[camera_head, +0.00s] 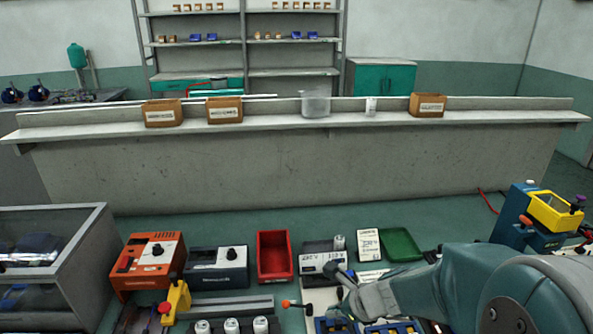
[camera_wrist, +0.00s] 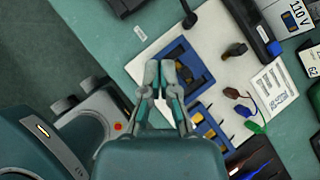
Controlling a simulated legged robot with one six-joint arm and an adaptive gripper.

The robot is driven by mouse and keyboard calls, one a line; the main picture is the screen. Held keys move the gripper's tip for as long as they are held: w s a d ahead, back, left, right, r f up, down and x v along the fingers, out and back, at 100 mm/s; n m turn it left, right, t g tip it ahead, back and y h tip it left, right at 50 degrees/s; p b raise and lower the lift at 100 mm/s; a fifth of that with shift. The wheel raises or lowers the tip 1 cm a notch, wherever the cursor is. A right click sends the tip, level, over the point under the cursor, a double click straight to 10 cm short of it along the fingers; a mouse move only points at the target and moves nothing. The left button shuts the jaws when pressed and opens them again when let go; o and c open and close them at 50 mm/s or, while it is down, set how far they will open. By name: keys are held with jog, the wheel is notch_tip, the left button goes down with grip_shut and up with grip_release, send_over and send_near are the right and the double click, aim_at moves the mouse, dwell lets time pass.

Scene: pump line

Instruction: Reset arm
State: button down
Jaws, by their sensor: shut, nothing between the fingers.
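My gripper shows in the wrist view (camera_wrist: 167,66) with its two fingertips together and nothing between them. It is over a white board (camera_wrist: 205,45) that carries blue-framed holders (camera_wrist: 203,76). In the head view my teal arm reaches in from the lower right, and the gripper itself is hard to make out there among the bench items. The lower part of the bench beneath my arm is hidden.
On the bench stand an orange unit (camera_head: 150,262), a dark unit (camera_head: 217,268), a red bin (camera_head: 275,257), a 230 V/110 V box (camera_head: 320,262) and a green tray (camera_head: 400,244). A blue and yellow device (camera_head: 545,212) stands at right. A grey-framed case (camera_head: 60,262) is at left.

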jog(key=s+d+r+n+h, duration=0.3)
jog(key=s+r+n, duration=0.5)
jog(key=n, duration=0.4)
jog(key=s+d+r+n+h, duration=0.3)
jog(key=s+r+n, duration=0.5)
jog(key=n, duration=0.4)
jog(key=w+a+f+m+y, duration=0.4)
jog(key=w+a+f+m, duration=0.35)
jog(key=m, duration=0.45)
jog(key=w+a+f+m, duration=0.1)
jog(key=w+f+m, duration=0.3)
jog(key=f+m, duration=0.1)
jog(key=w+a+f+m, duration=0.1)
jog(key=w+f+m, duration=0.4)
jog(key=f, duration=0.2)
jog(key=w+a+f+m+y, duration=0.1)
jog(key=w+a+f+m, duration=0.1)
jog(key=w+f+m, duration=0.3)
jog(key=shift+f+t, duration=0.4)
jog(key=shift+w+a+f, duration=0.2)
jog(key=shift+w+a, duration=0.95)
jog(key=shift+w, duration=0.05)
jog(key=shift+w+a, duration=0.15)
jog(key=shift+a, duration=0.05)
